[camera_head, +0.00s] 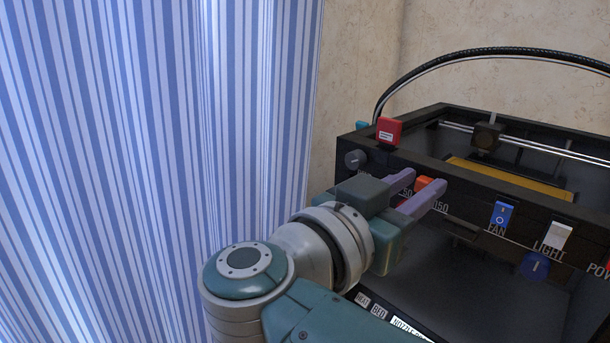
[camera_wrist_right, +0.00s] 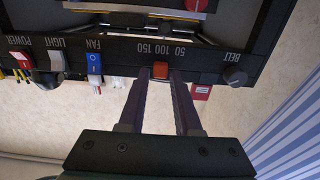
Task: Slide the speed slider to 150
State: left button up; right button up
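The speed slider is a small orange-red block (camera_head: 424,183) on the printer's dark front panel, between the "50" and "150" labels. It also shows in the right wrist view (camera_wrist_right: 160,70), by the middle label, "100". My right gripper (camera_head: 420,190) has its two purple fingers reaching to the panel, one on each side of the slider. In the right wrist view the fingertips (camera_wrist_right: 161,77) stand apart with the block between them and narrow gaps beside it; contact is not clear. My left gripper is not in view.
Blue FAN (camera_head: 502,214) and white LIGHT (camera_head: 554,235) switches sit to the right of the slider. A dark knob (camera_head: 355,159) is to the left, and a red tag (camera_head: 388,131) stands on the frame. A striped curtain (camera_head: 150,150) fills the left side.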

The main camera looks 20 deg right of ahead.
grip_shut()
dwell(1.0)
